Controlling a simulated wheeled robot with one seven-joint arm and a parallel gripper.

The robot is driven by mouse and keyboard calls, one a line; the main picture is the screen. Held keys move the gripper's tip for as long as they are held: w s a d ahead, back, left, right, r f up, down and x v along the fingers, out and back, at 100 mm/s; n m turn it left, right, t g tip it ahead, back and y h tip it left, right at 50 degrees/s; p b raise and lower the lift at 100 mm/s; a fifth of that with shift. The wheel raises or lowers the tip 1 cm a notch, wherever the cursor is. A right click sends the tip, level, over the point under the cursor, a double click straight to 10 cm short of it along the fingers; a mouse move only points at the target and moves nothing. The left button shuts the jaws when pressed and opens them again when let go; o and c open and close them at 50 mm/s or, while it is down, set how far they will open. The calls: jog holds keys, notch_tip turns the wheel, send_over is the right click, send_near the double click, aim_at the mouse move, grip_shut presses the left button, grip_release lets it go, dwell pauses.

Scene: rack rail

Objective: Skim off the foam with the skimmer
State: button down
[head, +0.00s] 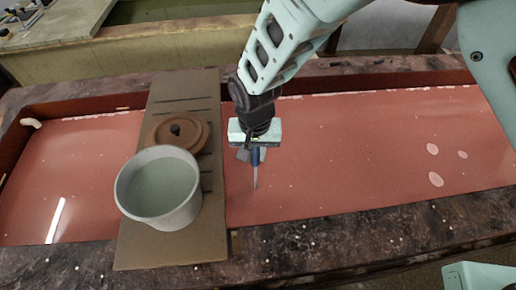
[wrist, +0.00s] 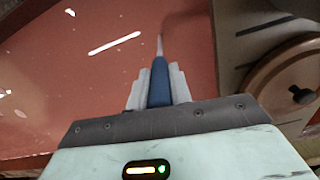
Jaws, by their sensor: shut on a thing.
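My gripper (head: 254,154) is shut on the blue handle of a slim tool (head: 256,177), whose thin grey shaft points down over the red liquid (head: 320,150). The handle (wrist: 159,85) also shows between the fingers in the wrist view. I cannot make out a skimmer head, nor whether the tip touches the liquid. Three pale pink foam patches lie to the right of my gripper: a large one (head: 436,180), one above it (head: 432,149) and a small one (head: 462,154). A grey pot (head: 190,217) with pale green contents stands to the left of my gripper.
A brown board (head: 135,256) with dark slots spans the trough. A round brown lid (head: 203,133) with a dark knob lies on it behind the pot. The dark speckled rim (head: 330,240) runs along the front. A small white object (head: 31,123) sits at the left edge.

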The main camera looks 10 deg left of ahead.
notch_tip(320, 180, up, 14)
jog(key=p, duration=0.9)
jog(key=shift+r, duration=0.15)
dwell(3.9)
